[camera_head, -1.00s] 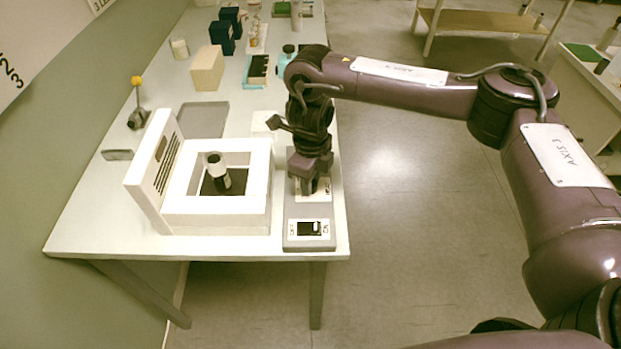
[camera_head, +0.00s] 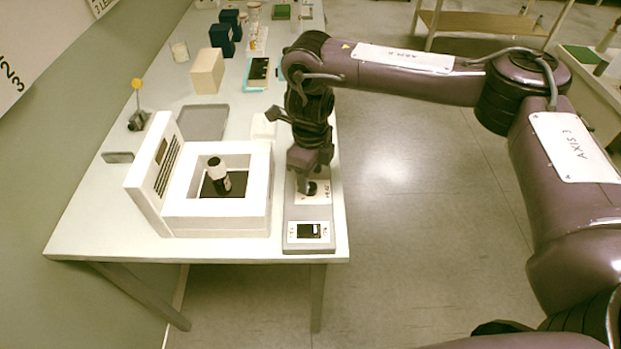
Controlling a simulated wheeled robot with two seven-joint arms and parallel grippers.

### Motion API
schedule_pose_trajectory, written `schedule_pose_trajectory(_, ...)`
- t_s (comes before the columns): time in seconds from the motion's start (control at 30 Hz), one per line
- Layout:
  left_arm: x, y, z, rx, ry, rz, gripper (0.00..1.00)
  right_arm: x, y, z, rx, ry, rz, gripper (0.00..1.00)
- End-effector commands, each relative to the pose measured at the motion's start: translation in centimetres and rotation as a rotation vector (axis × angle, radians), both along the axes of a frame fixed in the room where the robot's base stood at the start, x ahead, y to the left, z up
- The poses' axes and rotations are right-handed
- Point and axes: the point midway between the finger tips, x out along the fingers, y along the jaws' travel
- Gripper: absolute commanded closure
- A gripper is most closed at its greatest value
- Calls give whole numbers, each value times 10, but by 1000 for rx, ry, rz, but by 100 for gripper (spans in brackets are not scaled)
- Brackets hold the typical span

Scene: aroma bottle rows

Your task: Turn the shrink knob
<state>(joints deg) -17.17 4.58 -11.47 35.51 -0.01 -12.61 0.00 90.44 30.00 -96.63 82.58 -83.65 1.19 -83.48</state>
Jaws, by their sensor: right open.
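The shrink knob (camera_head: 312,187) is a small dark knob on a white plate with partly legible "HEAT" lettering, on the grey control panel (camera_head: 290,225) at the table's right edge. My right gripper (camera_head: 304,187) is open, pointing down at the knob's left side. Its fingers partly cover the plate, and I cannot tell whether they touch the knob. A black-and-white bottle (camera_head: 219,182) stands slightly tilted inside the white open-topped machine (camera_head: 215,220), left of the panel. My left gripper is not in view.
A rocker switch (camera_head: 309,231) sits at the panel's front. A grey tray (camera_head: 203,122), a beige block (camera_head: 207,72), dark blue boxes (camera_head: 222,38) and a yellow-topped stand (camera_head: 137,105) are farther back. Open floor lies right of the table.

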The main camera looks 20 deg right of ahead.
Motion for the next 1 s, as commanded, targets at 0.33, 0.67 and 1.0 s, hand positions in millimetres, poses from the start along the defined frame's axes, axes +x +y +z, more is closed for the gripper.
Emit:
schedule_pose_trajectory(0.33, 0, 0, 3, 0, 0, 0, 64, 1, 0, 46, -1, -2, 0, 50)
schedule_pose_trajectory(0.67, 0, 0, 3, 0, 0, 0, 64, 0, 0, 49, 0, 0, 0, 50)
schedule_pose_trajectory(1.0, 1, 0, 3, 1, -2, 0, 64, 0, 0, 49, -1, -1, 0, 50)
